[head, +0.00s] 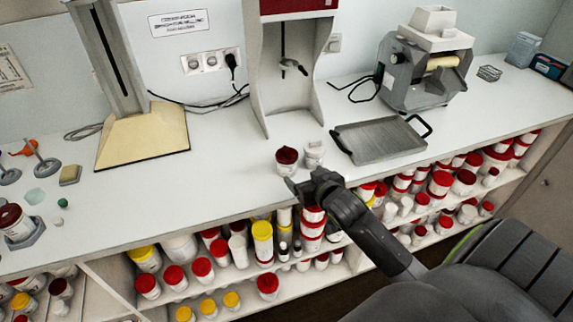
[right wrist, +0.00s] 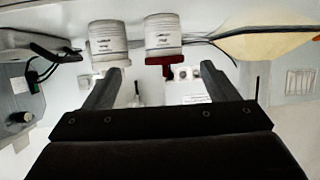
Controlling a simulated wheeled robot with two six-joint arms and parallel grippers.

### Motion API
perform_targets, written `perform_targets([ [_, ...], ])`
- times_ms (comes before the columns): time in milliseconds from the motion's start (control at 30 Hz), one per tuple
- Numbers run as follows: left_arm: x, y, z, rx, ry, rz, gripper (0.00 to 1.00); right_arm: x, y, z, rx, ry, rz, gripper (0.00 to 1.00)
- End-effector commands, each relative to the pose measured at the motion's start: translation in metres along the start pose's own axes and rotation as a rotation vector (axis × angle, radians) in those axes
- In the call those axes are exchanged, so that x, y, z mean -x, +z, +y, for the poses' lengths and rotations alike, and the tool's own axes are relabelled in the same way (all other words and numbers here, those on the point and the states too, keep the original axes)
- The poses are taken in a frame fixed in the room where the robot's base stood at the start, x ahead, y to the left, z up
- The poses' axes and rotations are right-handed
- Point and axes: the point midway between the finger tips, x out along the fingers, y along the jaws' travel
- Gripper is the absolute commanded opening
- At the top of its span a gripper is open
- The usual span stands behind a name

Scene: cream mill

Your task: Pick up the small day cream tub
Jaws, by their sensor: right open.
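Two small tubs stand side by side on the white counter, just beyond my right gripper (head: 298,186). One tub (head: 287,161) has a dark red lid; the other tub (head: 314,154) is white with a pale lid. In the right wrist view, which is upside down, the red-lidded tub (right wrist: 163,36) is ahead between the fingers' directions, and the white tub (right wrist: 108,42) is near the left finger. Their labels are too small to read, so I cannot tell which is day cream. My right gripper (right wrist: 160,70) is open and empty. My left gripper is out of view.
A grey metal tray (head: 380,143) lies right of the tubs. A press stand (head: 286,60) is behind them, and a roller mill (head: 428,65) stands at back right. Shelves below the counter edge hold many tubs.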

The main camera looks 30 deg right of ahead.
Motion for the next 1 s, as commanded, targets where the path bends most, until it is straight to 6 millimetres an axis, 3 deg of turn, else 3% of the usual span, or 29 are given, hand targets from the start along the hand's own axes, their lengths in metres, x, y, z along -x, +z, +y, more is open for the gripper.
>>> perform_targets([
  [400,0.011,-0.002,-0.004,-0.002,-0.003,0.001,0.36,-0.060,-0.001,-0.001,-0.001,-0.001,-0.001,0.80],
  [767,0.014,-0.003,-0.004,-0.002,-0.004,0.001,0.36,-0.079,0.000,-0.001,-0.001,-0.001,-0.001,0.80],
  [1000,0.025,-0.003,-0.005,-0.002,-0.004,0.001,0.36,-0.102,-0.001,-0.004,0.000,0.000,-0.002,0.80],
])
